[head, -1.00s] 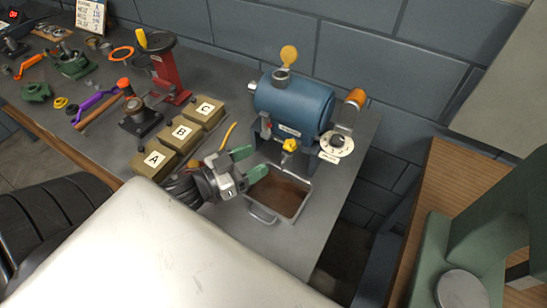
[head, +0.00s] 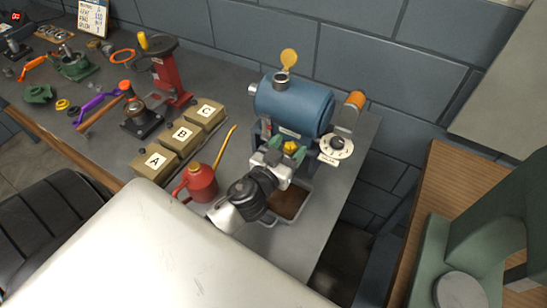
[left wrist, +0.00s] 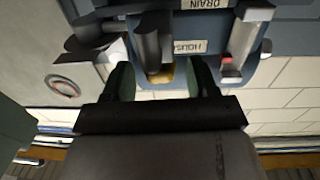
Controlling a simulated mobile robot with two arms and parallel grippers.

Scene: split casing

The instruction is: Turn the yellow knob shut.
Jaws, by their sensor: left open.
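The yellow knob (head: 290,147) is on the front of the blue tank (head: 295,103), low down and above the drip tray. It also shows in the left wrist view (left wrist: 163,75), partly hidden behind a grey cylindrical part. My left gripper (head: 281,152) is in front of the knob. In the left wrist view its two green fingers (left wrist: 161,82) are open, one on each side of the knob, with gaps to it. I cannot tell how far the fingertips reach along the knob. My right gripper is not in view.
The drip tray (head: 288,202) with brown contents lies under my left gripper. A red oil can (head: 201,182) stands to its left, beside boxes A, B and C (head: 182,137). Bare bench (head: 345,185) lies at the right.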

